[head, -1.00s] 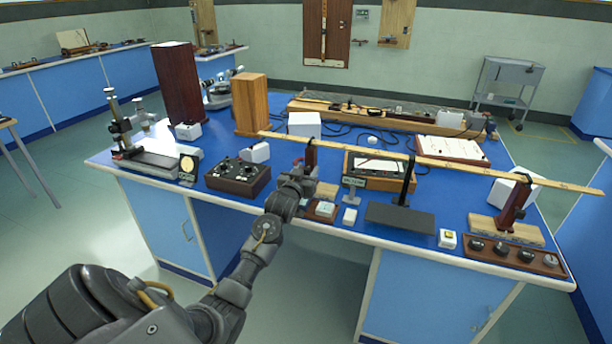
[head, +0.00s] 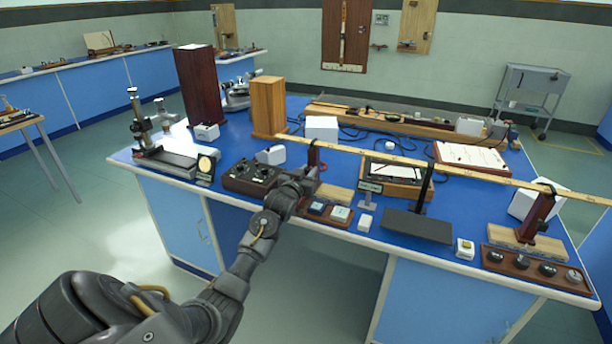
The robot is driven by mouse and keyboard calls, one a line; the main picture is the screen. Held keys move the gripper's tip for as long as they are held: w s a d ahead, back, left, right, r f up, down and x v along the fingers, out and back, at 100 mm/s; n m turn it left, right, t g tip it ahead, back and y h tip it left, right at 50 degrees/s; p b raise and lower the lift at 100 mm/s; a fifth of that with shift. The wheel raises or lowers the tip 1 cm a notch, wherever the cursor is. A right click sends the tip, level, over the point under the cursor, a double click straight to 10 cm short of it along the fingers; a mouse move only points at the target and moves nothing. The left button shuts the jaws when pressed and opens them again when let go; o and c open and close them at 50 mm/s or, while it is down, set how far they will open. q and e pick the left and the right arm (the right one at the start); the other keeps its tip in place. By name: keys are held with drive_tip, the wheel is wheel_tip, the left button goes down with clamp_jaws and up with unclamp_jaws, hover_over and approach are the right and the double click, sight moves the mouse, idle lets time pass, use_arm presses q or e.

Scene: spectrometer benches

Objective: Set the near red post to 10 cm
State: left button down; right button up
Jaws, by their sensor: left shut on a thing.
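A long pale wooden rule (head: 450,171) runs across the blue bench, over two dark red posts. The left post (head: 314,154) is beside a pale wooden block (head: 335,193); its lower part is hidden by my gripper. The right post (head: 536,216) stands on another pale wooden base (head: 525,243) near the bench's right end. My left gripper (head: 307,178) is shut on the left post, low down and below the rule. The rule's markings are too small to read. My right gripper is not in view.
A black stand (head: 418,225) and a meter box (head: 398,180) are to the right. The floor before the bench is clear.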

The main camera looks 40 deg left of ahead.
use_arm(q)
drive_tip(key=a, duration=0.2)
drive_tip(key=s+a, duration=0.1)
drive_tip(key=a, duration=0.1)
drive_tip(key=shift+a, duration=0.15)
drive_tip(key=c, duration=1.2)
unclamp_jaws()
drive_tip(key=shift+s+a, duration=0.1)
drive_tip(key=shift+c, duration=0.2)
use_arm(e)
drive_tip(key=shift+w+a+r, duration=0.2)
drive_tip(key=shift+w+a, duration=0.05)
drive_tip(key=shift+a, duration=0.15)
use_arm(q)
drive_tip(key=shift+s, duration=0.1)
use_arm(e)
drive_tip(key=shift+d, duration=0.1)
use_arm(q)
drive_tip(key=v, duration=1)
drive_tip(key=shift+s, duration=0.25)
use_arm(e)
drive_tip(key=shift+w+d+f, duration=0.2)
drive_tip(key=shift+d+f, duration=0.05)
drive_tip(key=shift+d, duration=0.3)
